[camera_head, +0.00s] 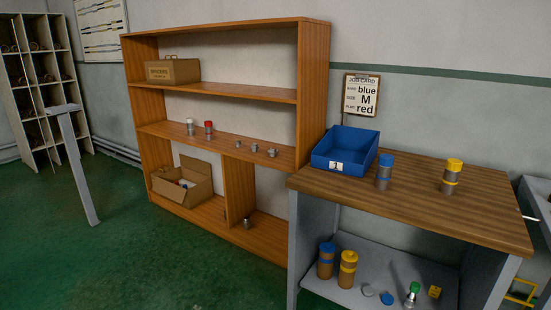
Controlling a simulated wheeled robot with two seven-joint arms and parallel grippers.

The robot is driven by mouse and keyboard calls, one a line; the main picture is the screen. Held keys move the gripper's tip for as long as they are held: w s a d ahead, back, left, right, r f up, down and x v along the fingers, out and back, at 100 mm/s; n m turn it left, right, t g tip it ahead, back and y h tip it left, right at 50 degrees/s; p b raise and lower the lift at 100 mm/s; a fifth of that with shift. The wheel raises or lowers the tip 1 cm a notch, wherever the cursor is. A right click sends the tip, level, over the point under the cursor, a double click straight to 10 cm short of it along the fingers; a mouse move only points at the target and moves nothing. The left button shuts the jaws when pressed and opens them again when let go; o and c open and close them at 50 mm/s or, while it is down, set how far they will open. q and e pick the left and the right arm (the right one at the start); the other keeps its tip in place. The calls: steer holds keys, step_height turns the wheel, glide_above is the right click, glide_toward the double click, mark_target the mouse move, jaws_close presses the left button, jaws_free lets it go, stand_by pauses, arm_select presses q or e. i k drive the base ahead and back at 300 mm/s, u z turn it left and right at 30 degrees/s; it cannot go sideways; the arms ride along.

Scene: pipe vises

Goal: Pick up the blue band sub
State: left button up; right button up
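A grey cylinder with a blue cap and a blue band (383,180) stands upright on the wooden bench top, just right of the blue bin (328,159) marked 1. A similar grey cylinder with a yellow cap and yellow band (450,178) stands farther right on the bench. On the bench's lower shelf stand a brown cylinder with a blue cap and band (325,266) and a brown one with yellow (347,272). Neither of my grippers shows in this view.
The wooden shelf unit (312,85) holds a box (172,71), small white-topped and red-topped parts, metal pieces and an open carton (183,181). Green floor at front left is clear.

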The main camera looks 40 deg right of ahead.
mark_target(383, 174)
steer(key=u, duration=0.1)
steer(key=i, duration=2)
steer(key=z, duration=1.4)
steer(key=i, duration=0.9)
steer(key=z, duration=1.05)
